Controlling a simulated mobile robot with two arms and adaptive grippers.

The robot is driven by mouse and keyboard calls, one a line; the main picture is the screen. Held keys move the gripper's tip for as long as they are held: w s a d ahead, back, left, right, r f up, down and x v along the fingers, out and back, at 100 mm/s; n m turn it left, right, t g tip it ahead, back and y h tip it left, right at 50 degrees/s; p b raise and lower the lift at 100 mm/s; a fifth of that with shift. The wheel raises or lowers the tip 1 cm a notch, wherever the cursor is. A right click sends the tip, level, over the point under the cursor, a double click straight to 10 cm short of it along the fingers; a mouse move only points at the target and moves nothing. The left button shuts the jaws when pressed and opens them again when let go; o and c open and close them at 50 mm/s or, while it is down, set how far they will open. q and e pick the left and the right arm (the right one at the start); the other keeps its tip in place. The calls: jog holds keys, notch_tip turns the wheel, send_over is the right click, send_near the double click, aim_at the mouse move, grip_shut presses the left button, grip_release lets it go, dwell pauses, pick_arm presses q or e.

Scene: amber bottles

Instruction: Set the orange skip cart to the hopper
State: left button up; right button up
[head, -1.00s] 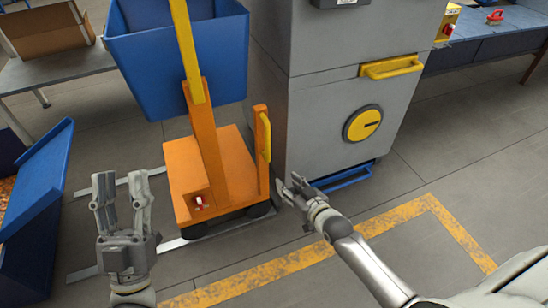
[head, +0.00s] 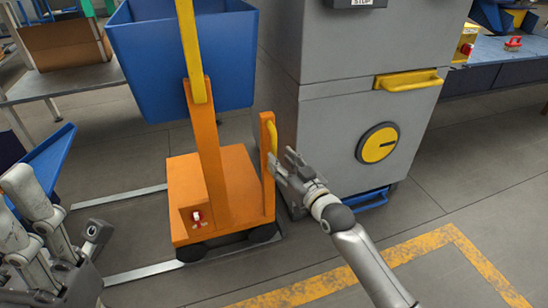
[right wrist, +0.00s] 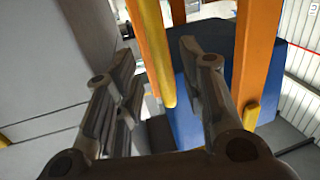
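The orange skip cart (head: 232,183) stands on the floor with a blue skip (head: 185,65) and a yellow bar on its mast. A short post on its right side carries a yellow handle (head: 272,138). My right gripper (head: 284,167) is open just right of and below this handle. In the right wrist view the yellow handle (right wrist: 156,60) shows between the spread fingers of the right gripper (right wrist: 155,75); contact cannot be told. My left gripper (head: 60,212) is open and empty at the lower left. Nothing in view is labelled as the hopper.
A grey cabinet (head: 330,125) with a yellow bar handle and round yellow dial (head: 377,143) stands close right of the cart. Pale floor strips (head: 145,272) run by the cart. A blue sloped bin (head: 50,165) is at left. Floor at right front is clear, with yellow marking.

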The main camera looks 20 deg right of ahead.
aim_at(275, 154)
jog(key=shift+b+x, duration=0.85)
jog(key=shift+x, duration=1.5)
grip_shut()
